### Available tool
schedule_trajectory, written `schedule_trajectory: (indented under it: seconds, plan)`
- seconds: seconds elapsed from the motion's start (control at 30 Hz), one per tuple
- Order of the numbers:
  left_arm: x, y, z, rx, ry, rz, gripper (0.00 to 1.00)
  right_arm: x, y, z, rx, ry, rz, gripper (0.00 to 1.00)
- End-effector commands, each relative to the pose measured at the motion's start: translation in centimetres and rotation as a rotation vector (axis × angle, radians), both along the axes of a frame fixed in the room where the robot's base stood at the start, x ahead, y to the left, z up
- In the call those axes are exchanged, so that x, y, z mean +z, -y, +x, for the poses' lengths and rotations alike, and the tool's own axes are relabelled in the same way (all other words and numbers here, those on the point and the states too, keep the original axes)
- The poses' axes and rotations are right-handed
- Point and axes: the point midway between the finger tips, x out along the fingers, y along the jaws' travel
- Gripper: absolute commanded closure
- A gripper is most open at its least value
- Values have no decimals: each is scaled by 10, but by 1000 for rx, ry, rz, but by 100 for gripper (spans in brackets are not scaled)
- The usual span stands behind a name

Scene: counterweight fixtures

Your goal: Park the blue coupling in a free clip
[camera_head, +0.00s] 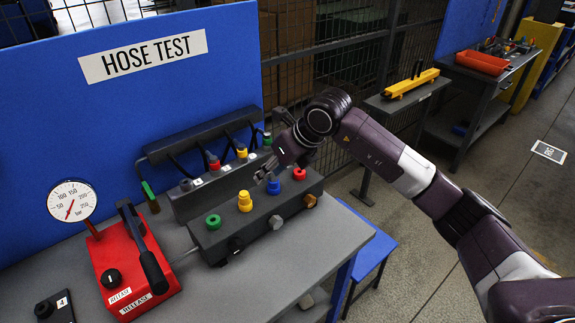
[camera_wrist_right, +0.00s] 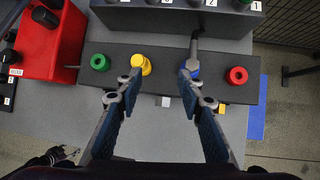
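A dark block (camera_head: 255,205) on the bench carries green, yellow, blue and red round pieces on top. The blue piece (camera_head: 275,186) is third from the left. It also shows in the right wrist view (camera_wrist_right: 194,71), with a dark stem reaching up from it. My right gripper (camera_head: 268,178) is over the block, near the blue piece. In the right wrist view its fingers (camera_wrist_right: 160,80) are open and apart, with the right fingertip beside or over the blue piece. Behind, a rack (camera_head: 222,178) carries dark, red, yellow and green-tipped pieces.
A red device (camera_head: 135,270) with a gauge (camera_head: 72,201) and a black lever stands left of the block. A green-ended hose (camera_head: 150,197) hangs at the rack's left end. The blue HOSE TEST panel (camera_head: 60,120) rises behind. Bare grey bench top (camera_head: 285,265) lies in front.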

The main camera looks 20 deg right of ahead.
Motion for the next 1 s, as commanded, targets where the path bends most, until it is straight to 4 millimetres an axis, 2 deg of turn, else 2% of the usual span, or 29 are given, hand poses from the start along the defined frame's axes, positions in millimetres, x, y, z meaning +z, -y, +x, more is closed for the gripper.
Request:
schedule_trajectory:
  seconds: [0.03, 0.1, 0.2, 0.37, 0.7, 0.8, 1.0]
  plan:
    - [0, 0, 0, 0, 0, 0, 53, 3, 18, 4, -28, -4, -52, 65]
    - [0, 0, 0, 0, 0, 0, 53, 4, 35, 5, -55, -14, -101, 65]
    - [-1, 0, 0, 0, 0, 0, 53, 2, 46, 7, -75, -22, -134, 65]
    - [-7, 0, 0, 0, 0, 0, 53, -8, 45, 11, -77, -23, -136, 65]
    - [-30, 0, 0, 1, 0, 0, 53, -50, 36, 31, -74, -23, -134, 65]
    - [-43, 0, 0, 1, 0, 0, 53, -63, 35, 37, -75, -21, -135, 65]
    - [-57, 0, 0, 1, 0, 0, 53, -79, 31, 47, -74, -21, -133, 65]
